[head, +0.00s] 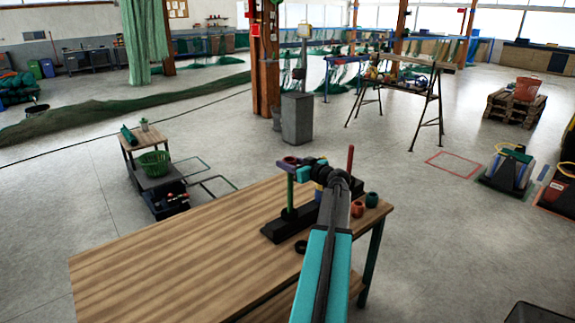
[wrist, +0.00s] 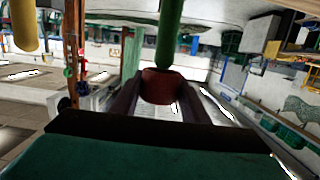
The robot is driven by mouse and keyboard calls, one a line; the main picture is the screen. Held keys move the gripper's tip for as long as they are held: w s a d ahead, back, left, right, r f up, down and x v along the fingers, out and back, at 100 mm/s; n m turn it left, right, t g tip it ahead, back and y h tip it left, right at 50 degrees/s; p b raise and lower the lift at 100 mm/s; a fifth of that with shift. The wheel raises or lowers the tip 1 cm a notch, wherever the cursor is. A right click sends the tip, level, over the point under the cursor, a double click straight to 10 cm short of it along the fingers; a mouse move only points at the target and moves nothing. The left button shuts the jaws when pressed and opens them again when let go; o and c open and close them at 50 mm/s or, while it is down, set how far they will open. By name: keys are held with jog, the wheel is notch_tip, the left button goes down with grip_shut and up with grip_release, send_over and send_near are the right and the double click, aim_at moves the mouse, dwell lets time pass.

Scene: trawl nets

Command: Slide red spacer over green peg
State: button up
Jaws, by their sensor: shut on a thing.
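The green peg (head: 291,190) stands upright on a black base (head: 283,228) on the wooden bench. My gripper (head: 296,163) is at the height of the peg's top and is shut on the red spacer (head: 288,160). In the wrist view the red spacer (wrist: 161,88) sits between the two dark fingers, with the green peg (wrist: 170,35) meeting its upper side. The spacer is in line with the peg's end. I cannot tell whether the peg's tip is inside the spacer's hole.
A red peg (head: 350,162) rises right of my arm; a yellow peg (wrist: 25,25) shows in the wrist view. An orange-red spacer (head: 357,208) and a dark green spacer (head: 372,200) stand at the bench's right edge. The bench's left side (head: 170,255) is clear.

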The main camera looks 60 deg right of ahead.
jog(key=shift+f+b, duration=1.2)
jog(key=shift+b, duration=0.3)
jog(key=shift+f+b, duration=0.3)
jog(key=shift+b, duration=0.25)
jog(key=o, duration=1.1)
jog(key=shift+o, duration=0.2)
jog(key=shift+s, duration=0.1)
jog(key=b+v, duration=0.3)
jog(key=v, duration=1)
jog(key=shift+s+a+b, duration=0.2)
jog(key=shift+s+b, duration=0.1)
jog(key=shift+b, duration=0.05)
